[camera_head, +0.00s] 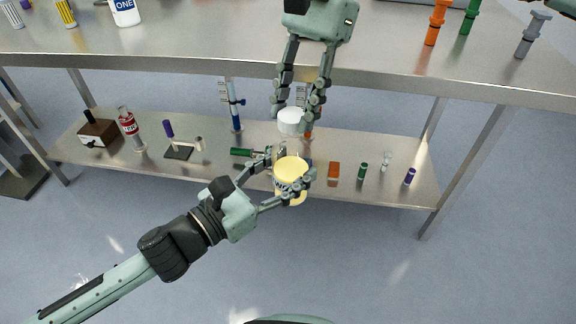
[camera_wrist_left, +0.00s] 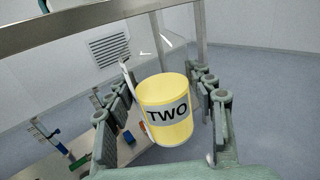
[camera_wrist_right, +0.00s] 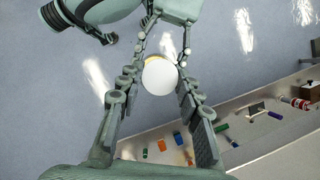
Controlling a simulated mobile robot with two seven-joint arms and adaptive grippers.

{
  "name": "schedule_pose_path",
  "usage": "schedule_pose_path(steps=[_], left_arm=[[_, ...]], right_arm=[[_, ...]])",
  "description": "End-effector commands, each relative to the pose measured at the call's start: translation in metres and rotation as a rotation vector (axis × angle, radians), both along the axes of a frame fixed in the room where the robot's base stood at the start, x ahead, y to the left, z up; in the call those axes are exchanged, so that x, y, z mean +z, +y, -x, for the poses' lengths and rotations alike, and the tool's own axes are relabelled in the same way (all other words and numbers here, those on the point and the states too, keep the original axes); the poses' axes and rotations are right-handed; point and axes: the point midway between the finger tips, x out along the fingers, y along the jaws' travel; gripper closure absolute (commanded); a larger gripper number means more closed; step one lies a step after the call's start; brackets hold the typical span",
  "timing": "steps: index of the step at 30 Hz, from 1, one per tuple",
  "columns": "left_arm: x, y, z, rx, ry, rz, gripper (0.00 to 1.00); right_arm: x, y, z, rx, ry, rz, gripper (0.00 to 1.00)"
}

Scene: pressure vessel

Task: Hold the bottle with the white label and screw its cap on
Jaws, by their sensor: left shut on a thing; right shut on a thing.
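The yellow bottle (camera_head: 291,172) is upright in my left gripper (camera_head: 286,169), which is shut around its sides in front of the bench. In the left wrist view the bottle (camera_wrist_left: 166,92) shows a pale label (camera_wrist_left: 168,113) reading "TWO". My right gripper (camera_head: 293,123) points down, shut on a round white cap (camera_head: 291,121). The cap is above the bottle's top in the head view, with a visible gap. In the right wrist view the cap (camera_wrist_right: 160,77) covers most of the bottle, leaving a yellow edge. The bottle's mouth is hard to make out.
A steel bench top (camera_head: 190,45) carries a bottle marked "ONE" (camera_head: 125,13) and orange, green and grey fittings at the right. A lower shelf (camera_head: 225,150) behind the grippers holds several small items. Open floor lies in front.

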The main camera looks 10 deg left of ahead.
Motion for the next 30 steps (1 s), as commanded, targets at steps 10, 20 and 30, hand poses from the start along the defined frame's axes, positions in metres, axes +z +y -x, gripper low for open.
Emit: schedule_pose_path(steps=[10,20,30], left_arm=[[0.0,0.0,0.0,0.0,-0.001,0.001,0.98],[0.0,0.0,0.0,0.0,-0.001,0.001,0.98],[0.0,0.0,0.0,0.0,-0.001,0.001,0.98]], right_arm=[[0.0,0.001,0.001,0.0,0.002,0.005,0.77],[0.0,0.001,0.001,0.0,0.001,0.005,0.77],[-0.016,0.001,0.001,-0.001,0.001,0.003,0.77]])
